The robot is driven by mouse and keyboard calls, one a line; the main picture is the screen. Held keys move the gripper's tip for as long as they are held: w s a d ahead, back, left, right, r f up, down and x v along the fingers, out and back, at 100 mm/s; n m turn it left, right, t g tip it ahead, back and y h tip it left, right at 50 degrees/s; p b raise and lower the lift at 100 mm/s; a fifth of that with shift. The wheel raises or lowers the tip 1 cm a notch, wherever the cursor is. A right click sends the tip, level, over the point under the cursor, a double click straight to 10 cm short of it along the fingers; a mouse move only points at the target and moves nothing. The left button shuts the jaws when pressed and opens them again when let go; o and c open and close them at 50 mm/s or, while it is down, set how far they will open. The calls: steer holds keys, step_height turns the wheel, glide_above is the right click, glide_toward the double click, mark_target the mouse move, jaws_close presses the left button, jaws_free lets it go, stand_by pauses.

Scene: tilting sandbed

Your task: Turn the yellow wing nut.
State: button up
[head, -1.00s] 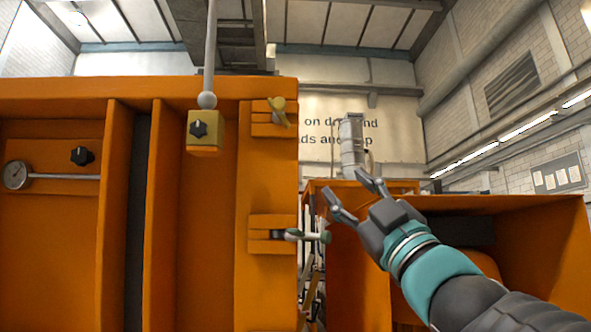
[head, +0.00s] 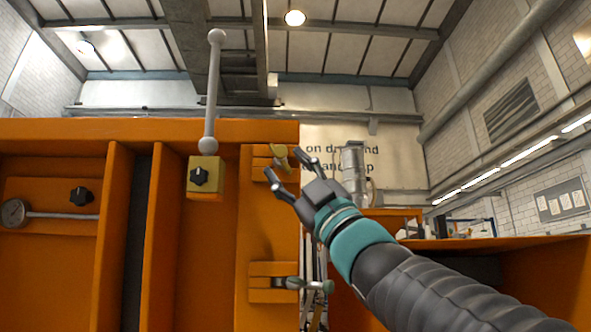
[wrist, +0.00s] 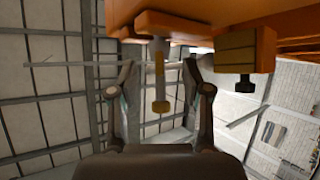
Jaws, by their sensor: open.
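The yellow wing nut (head: 280,157) sits on the upper orange bracket at the right edge of the orange panel. In the wrist view it is a yellow and grey stem (wrist: 159,84) that lies between my two fingers. My gripper (head: 285,164) is open, with its fingertips close around the wing nut in the head view. In the wrist view a gap shows on either side between the stem and the fingers (wrist: 159,68). I cannot tell whether either fingertip touches it.
A yellow block with a black knob (head: 203,178) and a ball-ended lever (head: 212,90) is to the left. A dial gauge (head: 15,213) is at far left. An orange bin (head: 545,265) stands at right.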

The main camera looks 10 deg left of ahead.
steer(key=shift+p+x, duration=0.3)
steer(key=shift+x, duration=0.95)
steer(key=shift+c, duration=0.3)
jaws_close()
steer(key=shift+f+m+t+b, duration=0.15)
steer(key=shift+m+t+b, duration=0.2)
steer(key=shift+b, duration=0.2)
